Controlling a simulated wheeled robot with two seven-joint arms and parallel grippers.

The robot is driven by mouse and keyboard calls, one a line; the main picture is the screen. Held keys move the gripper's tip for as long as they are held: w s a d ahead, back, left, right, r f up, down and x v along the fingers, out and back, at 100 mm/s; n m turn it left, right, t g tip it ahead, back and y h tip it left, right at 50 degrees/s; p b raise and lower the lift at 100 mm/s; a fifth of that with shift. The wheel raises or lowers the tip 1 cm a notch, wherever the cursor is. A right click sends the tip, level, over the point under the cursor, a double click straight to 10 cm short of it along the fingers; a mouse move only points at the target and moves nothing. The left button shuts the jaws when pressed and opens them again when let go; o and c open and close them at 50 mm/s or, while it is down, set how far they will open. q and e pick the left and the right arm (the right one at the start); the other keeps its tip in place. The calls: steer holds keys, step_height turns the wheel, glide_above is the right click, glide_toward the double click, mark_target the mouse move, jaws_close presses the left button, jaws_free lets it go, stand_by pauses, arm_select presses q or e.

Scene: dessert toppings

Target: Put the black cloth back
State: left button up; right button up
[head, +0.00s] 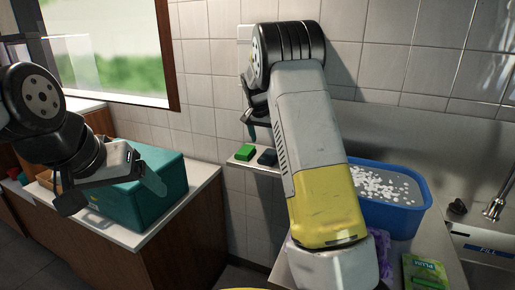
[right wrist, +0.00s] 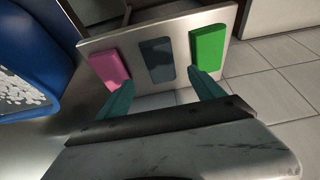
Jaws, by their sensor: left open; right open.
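The black cloth (right wrist: 157,60) lies flat on a small pale shelf (right wrist: 142,28), between a pink cloth (right wrist: 109,68) and a green cloth (right wrist: 207,48). In the head view the black cloth (head: 267,157) shows beside the green one, and my right forearm hides the pink one. My right gripper (right wrist: 160,88) is open and empty, its two teal fingertips apart in front of the black cloth's near end. In the head view it is above the shelf by the tiled wall. My left gripper (head: 112,194) is open and empty in front of a teal box.
The teal box (head: 150,190) stands on the left counter. A blue tub (head: 385,220) of white pieces stands right of my right forearm. A green packet (head: 424,272) lies at the lower right, near the sink tap (head: 494,208). A gap with floor separates the counters.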

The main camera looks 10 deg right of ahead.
steer(key=s+a+r+n+t+y, duration=0.1)
steer(key=s+r+n+y, duration=0.1)
steer(key=s+r, duration=0.6)
steer(key=s+a+r+n+y, duration=0.15)
steer(key=s+r, duration=0.25)
steer(key=s, duration=0.8)
steer(key=s+a+n, duration=0.1)
steer(key=s+n, duration=0.1)
steer(key=s, duration=0.8)
steer(key=s+a+f+n+t+y, duration=0.1)
steer(key=s+a+n, duration=0.1)
steer(key=s, duration=0.9)
steer(key=shift+s+a+f, duration=0.15)
steer(key=shift+a+f, duration=0.05)
steer(key=shift+f, duration=0.1)
steer(key=shift+c, duration=0.5)
